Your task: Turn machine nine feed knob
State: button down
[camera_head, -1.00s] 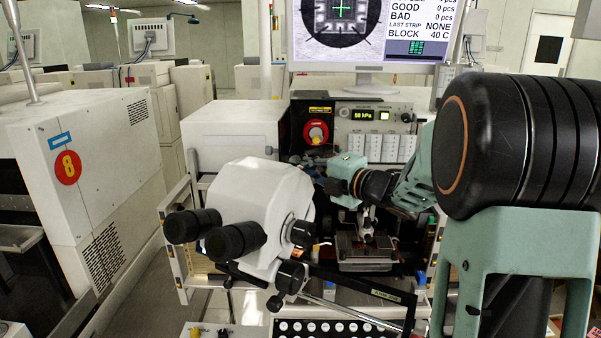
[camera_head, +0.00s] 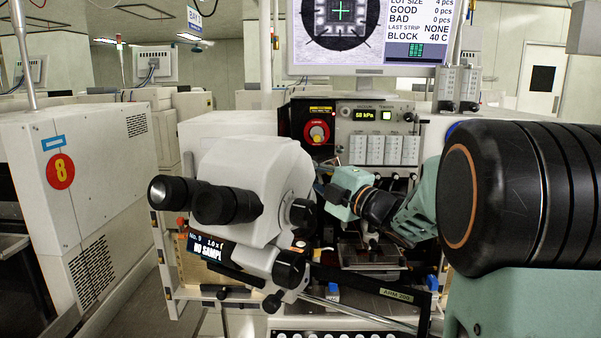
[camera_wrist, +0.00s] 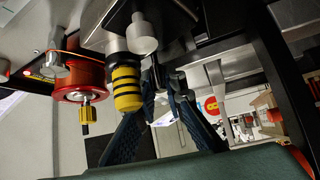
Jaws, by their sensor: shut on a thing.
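My gripper (camera_wrist: 161,88) shows in the wrist view with its two blue ribbed fingers brought close together. Their tips are around a small dark part, which I take to be the feed knob; it is mostly hidden by the fingers. In the head view my green wrist (camera_head: 347,192) reaches in behind the microscope, and the fingertips are hard to make out. Machine nine's microscope (camera_head: 255,185) stands in front, with a "No. 9" display (camera_head: 209,247) under its eyepieces.
A yellow-and-black striped knob (camera_wrist: 126,88) and a red cylinder (camera_wrist: 80,76) are close beside my fingers. A red dial (camera_head: 318,132) and a pressure panel (camera_head: 373,116) stand behind. The monitor (camera_head: 370,35) is above. Machine eight (camera_head: 75,170) is at the left.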

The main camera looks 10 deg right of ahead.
jog(key=c, duration=2.2)
grip_release()
jog(key=shift+c, duration=0.2)
jog(key=v, duration=1.2)
